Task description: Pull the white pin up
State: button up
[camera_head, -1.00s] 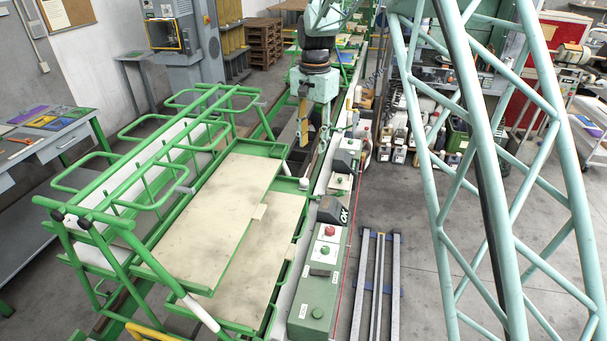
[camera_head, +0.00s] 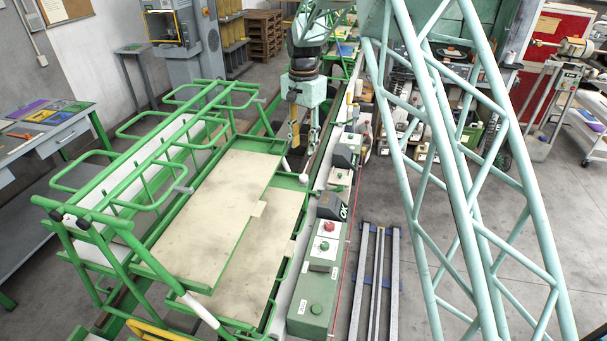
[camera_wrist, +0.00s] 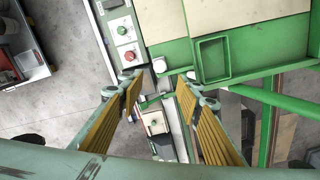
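My gripper (camera_head: 303,146) hangs fingers down above the green rail beside the far right corner of the cart. Its two yellow-padded fingers are spread apart with nothing between them; they also show open in the wrist view (camera_wrist: 160,88). A small white pin-like piece (camera_wrist: 159,65) stands by the corner of the green frame, between the fingertips in the wrist picture but apparently below them. What seems to be the same white piece shows small in the head view (camera_head: 304,178), below my gripper. I cannot tell its height.
The green cart (camera_head: 147,264) with pale boards (camera_head: 215,205) fills the left. Green control boxes (camera_head: 312,300) with red and green buttons line the rail's right side. A green rectangular pocket (camera_wrist: 212,60) lies right of the white piece in the wrist view.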

aim_at(303, 176)
jog(key=shift+f+p, duration=0.75)
jog(key=shift+f, duration=6.05)
jog(key=shift+c, duration=0.7)
grip_shut()
jog(key=shift+w+r, duration=0.1)
jog(key=shift+r, duration=1.55)
jog(key=shift+o, duration=0.7)
grip_release()
jog(key=shift+r, duration=0.1)
